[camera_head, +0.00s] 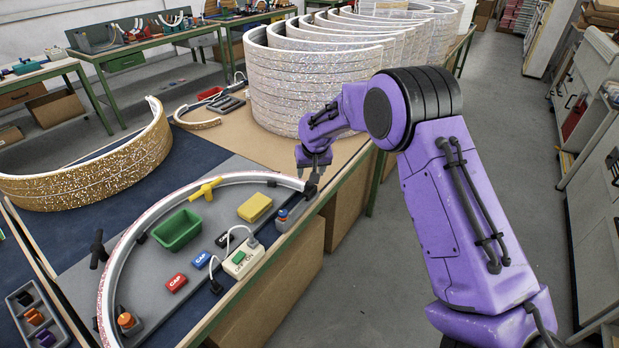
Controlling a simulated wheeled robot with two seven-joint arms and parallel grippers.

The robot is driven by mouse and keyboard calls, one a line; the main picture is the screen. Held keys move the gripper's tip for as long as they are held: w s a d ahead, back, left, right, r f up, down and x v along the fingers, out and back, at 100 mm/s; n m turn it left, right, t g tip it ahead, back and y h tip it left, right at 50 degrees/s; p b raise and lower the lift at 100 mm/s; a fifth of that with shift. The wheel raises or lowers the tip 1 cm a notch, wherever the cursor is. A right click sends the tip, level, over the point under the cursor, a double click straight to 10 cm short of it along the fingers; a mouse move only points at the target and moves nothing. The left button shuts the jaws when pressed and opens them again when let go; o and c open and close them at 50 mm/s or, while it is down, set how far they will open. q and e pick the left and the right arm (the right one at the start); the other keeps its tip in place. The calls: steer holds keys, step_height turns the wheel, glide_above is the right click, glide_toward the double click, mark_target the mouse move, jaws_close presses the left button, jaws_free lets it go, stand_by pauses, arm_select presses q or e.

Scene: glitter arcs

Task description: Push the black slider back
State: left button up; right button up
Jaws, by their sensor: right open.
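My right gripper (313,174) points down at the right end of a white curved arc (150,215) lying on the grey board. A small black piece (309,190), perhaps the black slider, sits at that arc end just below the fingers. The fingers are open, close above or touching it; I cannot tell which. My left gripper is out of view.
Large glitter arcs (310,80) stand behind.

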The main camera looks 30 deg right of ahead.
mark_target(309, 184)
steer(key=x, duration=0.2)
steer(key=p+x, duration=0.1)
steer(key=x, duration=0.2)
steer(key=d+p+x, duration=0.1)
steer(key=x, duration=0.2)
steer(key=shift+w+d, duration=0.15)
steer(key=shift+w, duration=0.25)
steer(key=shift+w+f, duration=0.1)
steer(key=shift+f, duration=0.35)
jaws_close()
steer(key=shift+a, duration=0.25)
steer(key=s+a, duration=0.1)
steer(key=a, duration=0.3)
steer(key=s+a+p, duration=0.1)
steer(key=a, duration=0.1)
steer(key=shift+s+r, duration=0.2)
steer(key=shift+s, duration=0.1)
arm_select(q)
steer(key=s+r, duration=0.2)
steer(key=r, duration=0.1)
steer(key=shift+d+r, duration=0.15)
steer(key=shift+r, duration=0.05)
arm_select(e)
steer(key=shift+f, duration=0.25)
